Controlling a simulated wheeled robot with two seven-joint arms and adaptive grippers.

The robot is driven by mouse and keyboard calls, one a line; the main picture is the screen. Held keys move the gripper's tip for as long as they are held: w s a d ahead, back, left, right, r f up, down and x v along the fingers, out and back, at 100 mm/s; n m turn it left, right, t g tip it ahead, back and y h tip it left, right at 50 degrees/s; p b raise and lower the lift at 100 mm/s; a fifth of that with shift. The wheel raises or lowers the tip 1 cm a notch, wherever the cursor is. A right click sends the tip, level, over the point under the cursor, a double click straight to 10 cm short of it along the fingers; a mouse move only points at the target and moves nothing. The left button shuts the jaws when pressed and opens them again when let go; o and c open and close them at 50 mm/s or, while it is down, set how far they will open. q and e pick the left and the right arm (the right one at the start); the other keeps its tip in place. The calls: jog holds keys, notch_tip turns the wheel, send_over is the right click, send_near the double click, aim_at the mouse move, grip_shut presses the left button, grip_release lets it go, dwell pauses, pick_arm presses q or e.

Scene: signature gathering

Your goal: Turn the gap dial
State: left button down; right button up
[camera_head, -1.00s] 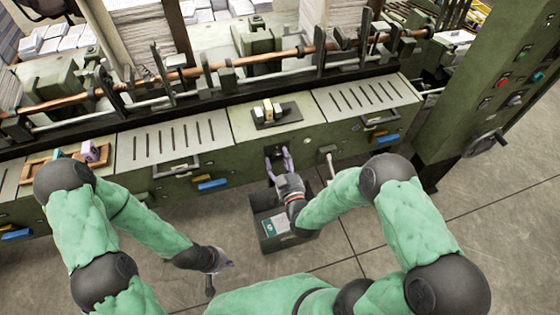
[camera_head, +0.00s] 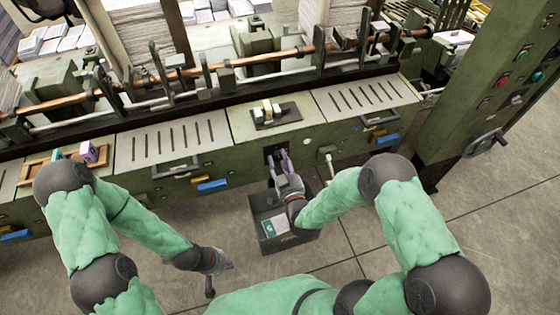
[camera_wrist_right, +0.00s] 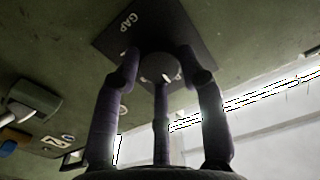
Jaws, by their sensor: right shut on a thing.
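The gap dial (camera_wrist_right: 158,70) is a dark round knob on a black plate marked GAP (camera_wrist_right: 130,22) on the green machine front. In the right wrist view my right gripper (camera_wrist_right: 160,75) has its purple fingers closed around the dial. In the head view my right gripper (camera_head: 277,158) reaches the machine front below the small black pad, and its fingers largely hide the dial. My left gripper (camera_head: 222,265) hangs low over the floor, away from the machine; its finger opening is too small to judge.
A dark open bin (camera_head: 270,240) with papers stands on the floor beneath my right gripper. A lever (camera_head: 328,165) sticks out just right of it. Blue handles (camera_head: 212,184) and a wooden tray (camera_head: 45,172) are to the left. The floor at right is clear.

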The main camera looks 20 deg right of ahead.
jog(key=m, duration=0.2)
jog(key=m+b, duration=0.1)
jog(key=m, duration=0.2)
jog(key=shift+w+d+r+b, duration=0.1)
jog(key=shift+w+r+b, duration=0.1)
jog(key=shift+b, duration=0.1)
jog(key=m+b, duration=0.1)
jog(key=m, duration=0.3)
jog(key=shift+m, duration=0.3)
jog(key=m+b, duration=0.1)
jog(key=m, duration=0.3)
jog(key=shift+d+m+b, duration=0.15)
jog(key=shift+m+b, duration=0.15)
jog(key=shift+b, duration=0.05)
jog(key=shift+m+b, duration=0.65)
jog(key=shift+m, duration=1.65)
jog(key=shift+d, duration=0.1)
jog(key=o, duration=1.1)
jog(key=shift+o, duration=0.2)
jog(key=shift+f, duration=0.2)
